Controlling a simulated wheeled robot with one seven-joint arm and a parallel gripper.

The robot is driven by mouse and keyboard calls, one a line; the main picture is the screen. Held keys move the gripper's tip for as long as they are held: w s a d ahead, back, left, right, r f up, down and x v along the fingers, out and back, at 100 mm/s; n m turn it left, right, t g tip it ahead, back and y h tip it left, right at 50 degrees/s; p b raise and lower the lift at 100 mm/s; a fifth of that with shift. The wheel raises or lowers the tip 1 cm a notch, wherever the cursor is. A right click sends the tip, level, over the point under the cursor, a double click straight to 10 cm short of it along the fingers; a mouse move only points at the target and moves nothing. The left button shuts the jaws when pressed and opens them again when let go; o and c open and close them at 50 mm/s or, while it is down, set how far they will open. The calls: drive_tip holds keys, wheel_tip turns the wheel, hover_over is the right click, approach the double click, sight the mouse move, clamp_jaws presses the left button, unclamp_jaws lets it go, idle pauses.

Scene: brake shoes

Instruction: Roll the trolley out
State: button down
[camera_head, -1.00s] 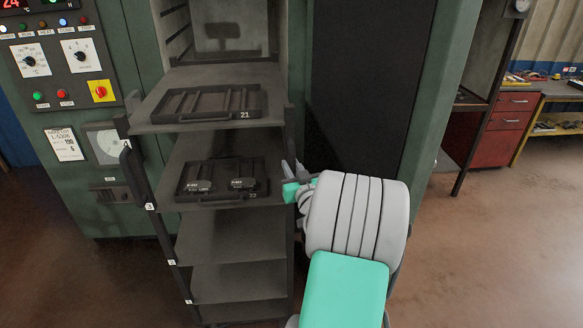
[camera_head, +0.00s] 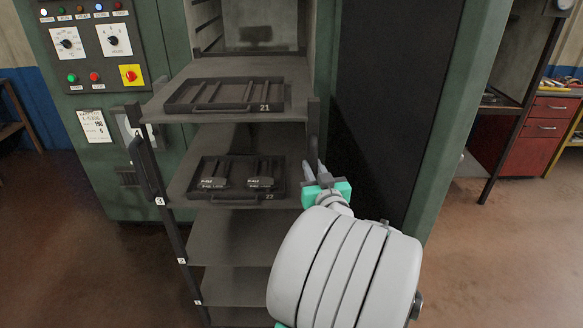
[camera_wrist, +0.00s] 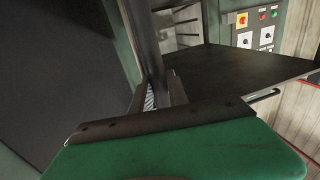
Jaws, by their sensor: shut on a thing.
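The trolley (camera_head: 240,236) is a dark rack of several shelves with numbered labels on its left side. It stands at the open green oven cabinet, its shelves reaching out in front of the opening. Tray 21 (camera_head: 225,94) lies empty on the top shelf. Tray 22 (camera_head: 237,180) on the shelf below holds two dark brake shoes (camera_head: 214,183). My gripper (camera_head: 318,172) is at the trolley's right front upright, shut on a dark upright bar there. In the wrist view the bar (camera_wrist: 152,60) runs down to my gripper (camera_wrist: 165,90); the exact contact is partly hidden.
A control panel (camera_head: 95,45) with knobs and buttons is left of the opening. A dark panel (camera_head: 375,110) stands close to the right of my gripper. A red drawer cabinet (camera_head: 535,130) is at far right. Brown floor (camera_head: 480,265) is clear at the right front.

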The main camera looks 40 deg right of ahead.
drive_tip(key=v, duration=0.1)
drive_tip(key=b+v, duration=0.1)
drive_tip(key=v, duration=0.1)
drive_tip(key=shift+a, duration=0.45)
drive_tip(key=c, duration=1.3)
unclamp_jaws()
drive_tip(key=shift+s, duration=0.1)
drive_tip(key=shift+s, duration=0.1)
drive_tip(key=b+v, duration=0.2)
drive_tip(key=v, duration=0.5)
drive_tip(key=shift+s+a+b, duration=0.2)
drive_tip(key=shift+a+b, duration=0.05)
drive_tip(key=shift+b, duration=0.05)
